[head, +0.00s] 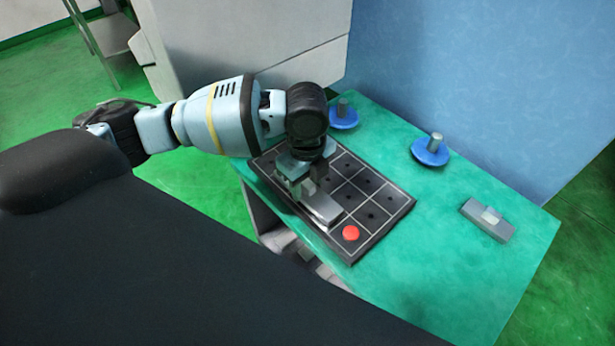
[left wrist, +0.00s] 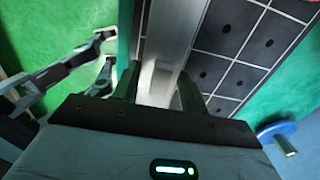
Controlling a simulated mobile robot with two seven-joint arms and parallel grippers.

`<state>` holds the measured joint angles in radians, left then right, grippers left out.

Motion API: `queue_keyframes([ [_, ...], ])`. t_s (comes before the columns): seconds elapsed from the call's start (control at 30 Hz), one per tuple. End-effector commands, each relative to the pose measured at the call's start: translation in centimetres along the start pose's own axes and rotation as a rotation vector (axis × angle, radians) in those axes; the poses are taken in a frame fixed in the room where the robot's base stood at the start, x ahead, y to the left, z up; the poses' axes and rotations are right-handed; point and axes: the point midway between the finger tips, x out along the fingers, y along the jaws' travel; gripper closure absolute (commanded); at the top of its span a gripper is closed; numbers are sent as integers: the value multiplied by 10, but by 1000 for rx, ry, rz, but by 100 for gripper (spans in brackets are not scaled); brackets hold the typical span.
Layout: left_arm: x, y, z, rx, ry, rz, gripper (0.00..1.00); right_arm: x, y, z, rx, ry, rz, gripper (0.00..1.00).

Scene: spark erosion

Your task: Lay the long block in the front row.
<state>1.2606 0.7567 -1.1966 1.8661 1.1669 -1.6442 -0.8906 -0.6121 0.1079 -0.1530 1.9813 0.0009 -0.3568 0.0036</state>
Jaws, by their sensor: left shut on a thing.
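The long block (head: 321,208) is a grey bar with a raised grip. It lies along the near-left row of the black grid board (head: 385,221), over its cells. I cannot tell whether it touches the board or hangs just above it. My left gripper (head: 308,182) comes down over the block and is shut on its grip. In the left wrist view the block (left wrist: 172,38) runs away between the fingers of the gripper (left wrist: 157,88), beside the grid's edge. A red disc (head: 351,233) sits in the same row, at its near-right end, just past the block.
The board lies on a green table (head: 420,285). Two blue discs with grey pegs (head: 343,116) (head: 431,150) stand behind the board. A second grey block with a light knob (head: 488,218) lies at the right. The table between it and the board is clear.

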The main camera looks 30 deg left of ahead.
Motion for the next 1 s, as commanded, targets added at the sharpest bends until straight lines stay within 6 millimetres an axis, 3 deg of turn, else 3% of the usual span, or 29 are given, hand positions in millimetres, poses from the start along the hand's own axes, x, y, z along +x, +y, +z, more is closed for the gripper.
queue_keyframes([
  [0.3,1,0,0,1,1,-1,93,0,2,0,-8,0,0,64],
  [0.33,1,0,0,1,1,-1,53,0,2,0,-9,0,0,64],
  [0.5,1,0,0,1,1,-1,31,0,3,0,-14,-1,0,64],
  [1.0,0,0,0,0,0,1,31,-1,3,-2,-12,4,1,64],
])
